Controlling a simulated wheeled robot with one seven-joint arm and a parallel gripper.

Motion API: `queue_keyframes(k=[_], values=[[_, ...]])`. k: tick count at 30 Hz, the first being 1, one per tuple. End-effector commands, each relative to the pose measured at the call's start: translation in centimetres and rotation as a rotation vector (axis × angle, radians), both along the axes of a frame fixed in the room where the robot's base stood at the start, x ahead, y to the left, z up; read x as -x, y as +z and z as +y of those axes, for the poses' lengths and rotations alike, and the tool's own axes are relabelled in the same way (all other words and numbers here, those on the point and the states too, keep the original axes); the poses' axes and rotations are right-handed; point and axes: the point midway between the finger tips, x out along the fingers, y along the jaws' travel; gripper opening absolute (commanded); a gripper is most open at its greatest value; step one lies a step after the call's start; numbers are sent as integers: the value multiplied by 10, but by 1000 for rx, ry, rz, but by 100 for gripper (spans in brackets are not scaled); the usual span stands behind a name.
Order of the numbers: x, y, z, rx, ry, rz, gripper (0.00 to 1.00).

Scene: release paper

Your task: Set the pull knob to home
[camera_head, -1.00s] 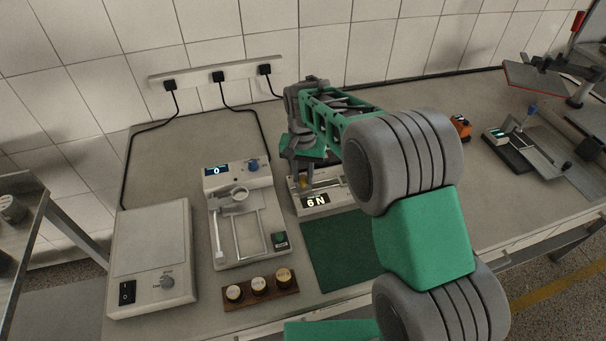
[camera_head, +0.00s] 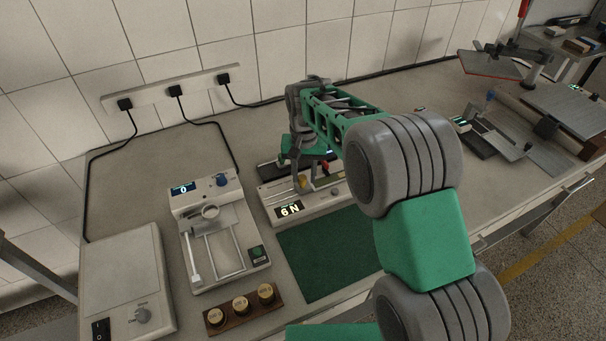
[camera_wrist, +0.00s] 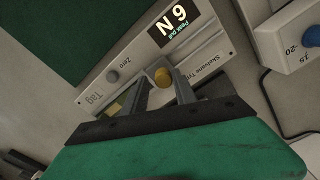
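The pull knob is a small yellow-brass knob (camera_wrist: 162,77) on the pale pull tester (camera_head: 316,205), whose display reads 6 N. In the head view the knob (camera_head: 302,182) shows by my fingers, at the tester's slot. My gripper (camera_wrist: 161,80) has one finger on each side of the knob, the tips close against it. It seems shut on the knob, though the contact itself is partly hidden. In the head view my gripper (camera_head: 304,180) is over the tester. The wrist view also shows the tester's "Zero" button (camera_wrist: 112,76) and "Tag" label.
A device reading 0 (camera_head: 184,189) with a blue knob (camera_head: 222,180) stands left of the tester. A dark green mat (camera_head: 325,262) and a wooden block with brass weights (camera_head: 235,318) lie in front.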

Motion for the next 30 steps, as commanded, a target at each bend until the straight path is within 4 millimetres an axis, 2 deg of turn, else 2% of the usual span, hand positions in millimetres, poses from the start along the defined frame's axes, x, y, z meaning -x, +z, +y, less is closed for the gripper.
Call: queue_keyframes(k=[1,4,13,17,24,30], values=[[-1,1,0,-1,-1,-2,36],[0,0,1,-1,2,-2,44],[0,4,3,-1,5,-2,45],[-1,23,3,-3,4,-5,45],[-1,69,2,-2,3,-3,45],[0,78,2,0,2,0,45]])
